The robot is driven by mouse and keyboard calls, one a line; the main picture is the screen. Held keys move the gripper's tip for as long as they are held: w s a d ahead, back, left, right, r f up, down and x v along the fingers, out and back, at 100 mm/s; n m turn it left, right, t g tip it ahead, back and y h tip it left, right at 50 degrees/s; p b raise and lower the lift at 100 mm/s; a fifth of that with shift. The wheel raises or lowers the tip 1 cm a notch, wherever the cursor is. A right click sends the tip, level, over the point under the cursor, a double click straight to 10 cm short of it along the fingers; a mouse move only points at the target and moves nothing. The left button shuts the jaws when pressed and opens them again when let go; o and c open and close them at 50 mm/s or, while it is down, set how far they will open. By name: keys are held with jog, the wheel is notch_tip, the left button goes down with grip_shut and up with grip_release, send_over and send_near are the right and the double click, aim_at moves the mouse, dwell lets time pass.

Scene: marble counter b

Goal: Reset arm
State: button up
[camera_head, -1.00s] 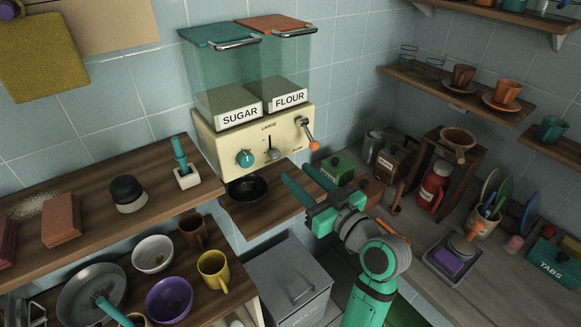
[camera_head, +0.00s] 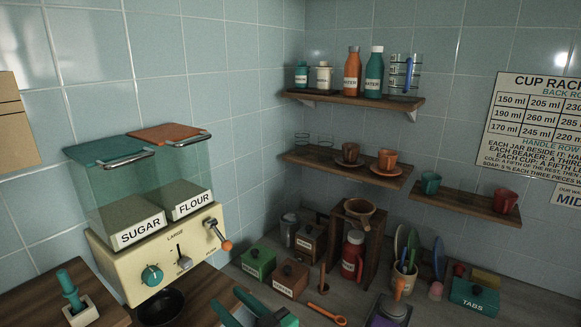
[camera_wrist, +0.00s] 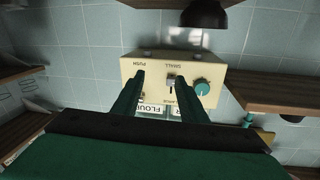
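My gripper (camera_head: 245,308) is at the bottom edge of the head view, its green fingers apart, in front of the dispenser. In the wrist view my gripper (camera_wrist: 160,92) has its two fingers spread with nothing held between them. The rest of my arm is mostly cut off in the head view. The cream dispenser (camera_head: 128,272) with SUGAR and FLOUR bins stands at the left. It appears upside down in the wrist view (camera_wrist: 150,70), beyond the fingertips, with its teal knob and labels showing.
A black bowl (camera_head: 160,307) sits under the dispenser. Green (camera_head: 258,262) and brown boxes (camera_head: 290,280), a red bottle (camera_head: 352,256) and an orange spoon (camera_head: 327,314) crowd the counter to the right. Wall shelves (camera_head: 350,104) hold bottles and cups. The air above the gripper looks clear.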

jog(key=s+d+f+m+t+h, duration=0.1)
jog(key=s+d+f+m+h, duration=0.3)
jog(key=f, duration=0.4)
jog(key=s+d+f+m+t+h, duration=0.1)
jog(key=s+d+f+m+h, duration=0.15)
jog(key=s+f, duration=0.4)
jog(key=s+d+f+m+t+h, duration=0.2)
jog(key=s+d+f+m+h, duration=0.15)
jog(key=f, duration=0.55)
jog(key=s+d+r+h, duration=0.1)
jog(key=s+d, duration=0.1)
jog(key=s, duration=1)
jog(key=s+d+n+h, duration=0.1)
jog(key=s+d+h, duration=0.1)
jog(key=s, duration=0.9)
jog(key=shift+s+d+r+n+h, duration=0.25)
jog(key=shift+s+r+n+h, duration=0.05)
jog(key=shift+s+r, duration=0.1)
